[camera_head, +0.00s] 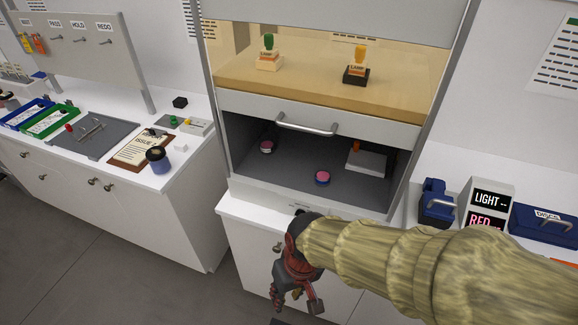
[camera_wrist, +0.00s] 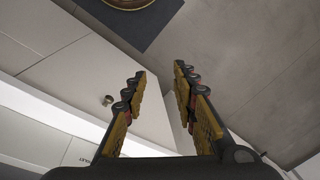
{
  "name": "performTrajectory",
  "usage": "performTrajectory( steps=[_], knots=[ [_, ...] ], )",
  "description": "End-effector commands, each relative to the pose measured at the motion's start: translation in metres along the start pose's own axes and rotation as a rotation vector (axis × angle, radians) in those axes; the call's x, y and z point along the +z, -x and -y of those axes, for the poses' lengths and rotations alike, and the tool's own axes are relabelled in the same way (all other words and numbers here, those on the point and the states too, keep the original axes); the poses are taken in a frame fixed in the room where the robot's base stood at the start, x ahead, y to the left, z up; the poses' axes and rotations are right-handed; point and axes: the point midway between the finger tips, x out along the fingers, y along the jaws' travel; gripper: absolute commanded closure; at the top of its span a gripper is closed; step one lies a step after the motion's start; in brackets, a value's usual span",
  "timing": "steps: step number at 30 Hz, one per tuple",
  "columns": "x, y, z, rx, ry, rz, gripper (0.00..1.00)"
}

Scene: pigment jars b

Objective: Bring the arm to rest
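My gripper (camera_head: 297,296) hangs in front of the middle cabinet, below the counter edge, with its fingers pointing down. My arm, in a tan sleeve, reaches in from the lower right of the head view. In the wrist view the two yellow and black fingers of my gripper (camera_wrist: 160,95) stand apart with nothing between them. Floor and white cabinet fronts show past the fingertips. The gripper touches nothing that I can see.
An open fume cupboard (camera_head: 305,205) holds two small pink-topped jars, one a pink and blue jar (camera_head: 322,178), and a white block (camera_head: 367,163). A clipboard (camera_head: 140,150) lies on the left counter. A blue case (camera_head: 543,226) and a display box (camera_head: 487,204) stand right. Floor (camera_head: 130,270) is clear at lower left.

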Motion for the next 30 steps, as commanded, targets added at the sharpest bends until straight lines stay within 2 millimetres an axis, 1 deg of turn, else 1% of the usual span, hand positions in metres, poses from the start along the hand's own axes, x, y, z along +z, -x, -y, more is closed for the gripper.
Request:
performTrajectory(
  steps=[1, 3, 5, 6, 8, 9, 12, 15, 18, 21, 30],
  knots=[
    [0.007, 0.024, -0.019, 0.020, -0.027, -0.021, 0.72],
    [0.020, 0.053, -0.043, 0.055, -0.057, -0.045, 0.72],
    [0.030, 0.077, -0.063, 0.087, -0.087, -0.079, 0.72],
    [0.036, 0.093, -0.076, 0.109, -0.106, -0.110, 0.72],
    [0.042, 0.116, -0.094, 0.142, -0.140, -0.172, 0.72],
    [0.045, 0.131, -0.105, 0.162, -0.167, -0.222, 0.72],
    [0.051, 0.165, -0.125, 0.198, -0.240, -0.339, 0.72],
    [0.058, 0.192, -0.139, 0.225, -0.303, -0.423, 0.72],
    [0.063, 0.200, -0.148, 0.241, -0.344, -0.451, 0.72],
    [0.065, 0.201, -0.153, 0.246, -0.363, -0.452, 0.72],
    [0.064, 0.201, -0.153, 0.246, -0.365, -0.452, 0.72]
  ],
)
